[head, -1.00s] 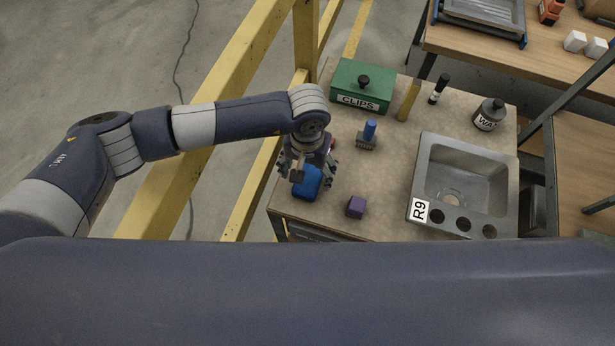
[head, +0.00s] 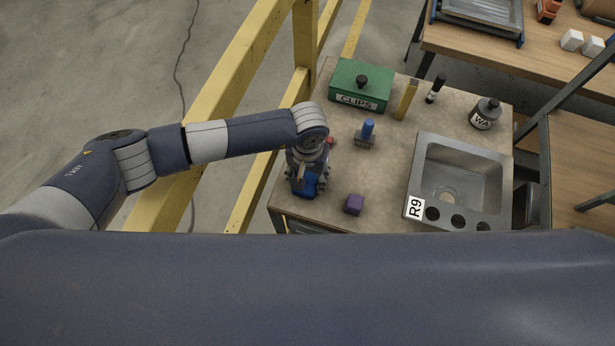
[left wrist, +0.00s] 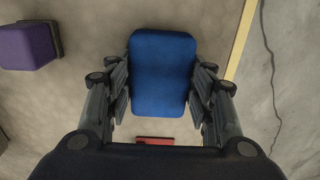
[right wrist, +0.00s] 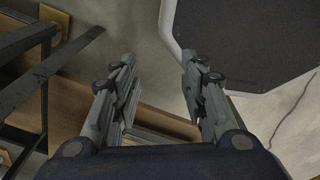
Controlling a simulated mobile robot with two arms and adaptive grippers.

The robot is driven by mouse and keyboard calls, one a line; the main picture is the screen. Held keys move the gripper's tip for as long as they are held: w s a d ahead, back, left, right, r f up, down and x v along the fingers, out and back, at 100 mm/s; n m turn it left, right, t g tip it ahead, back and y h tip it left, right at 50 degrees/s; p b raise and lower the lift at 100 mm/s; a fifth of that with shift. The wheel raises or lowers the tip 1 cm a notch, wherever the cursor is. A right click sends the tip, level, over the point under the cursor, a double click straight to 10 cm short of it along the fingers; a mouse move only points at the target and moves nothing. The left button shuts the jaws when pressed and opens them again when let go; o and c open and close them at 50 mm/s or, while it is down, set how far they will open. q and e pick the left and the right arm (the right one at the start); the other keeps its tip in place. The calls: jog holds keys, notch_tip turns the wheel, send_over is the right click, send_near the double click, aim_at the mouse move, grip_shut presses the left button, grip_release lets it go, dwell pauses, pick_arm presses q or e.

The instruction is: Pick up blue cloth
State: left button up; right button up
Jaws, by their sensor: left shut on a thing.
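The blue cloth (head: 309,187) is a rounded blue block at the front left of the bench. My left gripper (head: 304,178) is over it, coming down from above. In the left wrist view the cloth (left wrist: 162,72) lies between the two fingers of my left gripper (left wrist: 160,92), which are shut on it. Part of the cloth is hidden by the gripper in the head view. My right gripper (right wrist: 157,90) shows only in the right wrist view. Its fingers are apart with nothing between them.
A purple block (head: 354,204) lies right of the cloth; a blue-handled brush (head: 367,133) stands behind. A green CLIPS box (head: 361,85), yellow block (head: 406,99), black marker (head: 436,88), dark bottle (head: 485,114) and metal sink (head: 416,186) occupy the bench. Yellow rails (head: 222,108) run along its left.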

aim_at(307, 177)
pick_arm(q)
jog(key=shift+r, duration=0.1)
jog(key=shift+w+r+b, duration=0.1)
jog(key=shift+r+b, duration=0.2)
jog(key=shift+r, duration=0.1)
notch_tip(307, 177, up, 8)
jog(key=b, duration=0.2)
jog(key=shift+r+b, duration=0.2)
jog(key=shift+b, duration=0.15)
jog(key=shift+r, duration=0.3)
pick_arm(e)
jog(key=f, duration=0.3)
jog(key=shift+w+a+f, duration=0.15)
jog(key=shift+w+a, duration=0.25)
jog(key=shift+d, duration=0.1)
